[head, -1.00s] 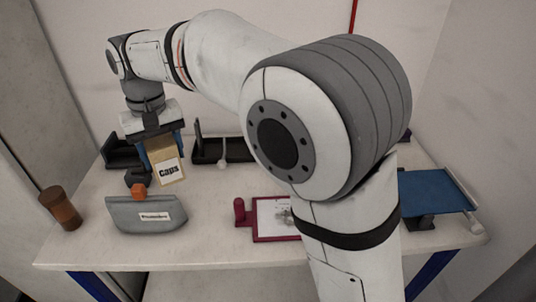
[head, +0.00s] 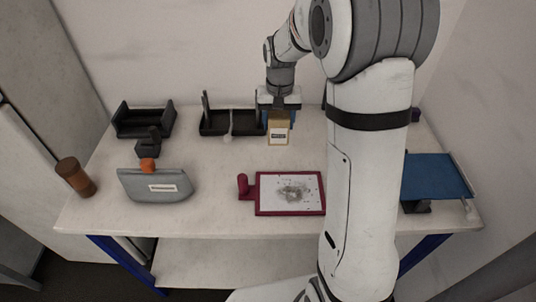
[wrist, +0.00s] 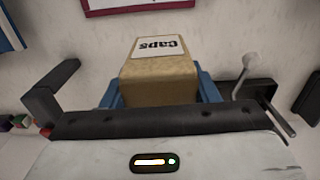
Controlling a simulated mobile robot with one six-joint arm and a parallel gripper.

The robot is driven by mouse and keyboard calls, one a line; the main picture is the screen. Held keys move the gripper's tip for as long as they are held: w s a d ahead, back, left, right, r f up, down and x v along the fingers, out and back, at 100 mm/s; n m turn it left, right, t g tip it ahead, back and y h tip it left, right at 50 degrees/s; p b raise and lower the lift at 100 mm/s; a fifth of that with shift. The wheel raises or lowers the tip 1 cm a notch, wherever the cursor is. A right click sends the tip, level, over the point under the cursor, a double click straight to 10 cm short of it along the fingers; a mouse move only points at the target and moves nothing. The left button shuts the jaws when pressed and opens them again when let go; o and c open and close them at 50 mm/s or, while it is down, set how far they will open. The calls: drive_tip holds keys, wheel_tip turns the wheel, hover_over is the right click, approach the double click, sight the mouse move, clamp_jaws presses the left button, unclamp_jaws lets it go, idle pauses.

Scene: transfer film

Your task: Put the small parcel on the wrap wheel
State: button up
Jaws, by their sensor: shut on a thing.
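The small parcel (head: 279,132) is a tan box with a white label; in the wrist view (wrist: 160,84) the label reads "Caps", upside down. My gripper (head: 279,115) is shut on it, with a blue finger on each side, also seen in the wrist view (wrist: 160,92). The parcel is at the back of the table, right of a black two-part tray. I cannot tell whether it touches the tabletop. I cannot make out a wrap wheel for certain; my arm hides part of the table's right half.
The black tray (head: 213,131) has an upright post and a pale knob. A black cradle (head: 145,121), grey pouch (head: 158,186) and brown cylinder (head: 75,177) stand left. A red-framed board (head: 262,207) lies front centre, a blue panel (head: 433,175) right. Bare tabletop lies between tray and board.

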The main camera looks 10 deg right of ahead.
drive_tip(key=f+p, duration=0.2)
drive_tip(key=f, duration=0.8)
drive_tip(key=shift+d, duration=0.2)
drive_tip(key=shift+f, duration=0.25)
drive_tip(key=o, duration=1.1)
drive_tip(key=shift+r, duration=0.1)
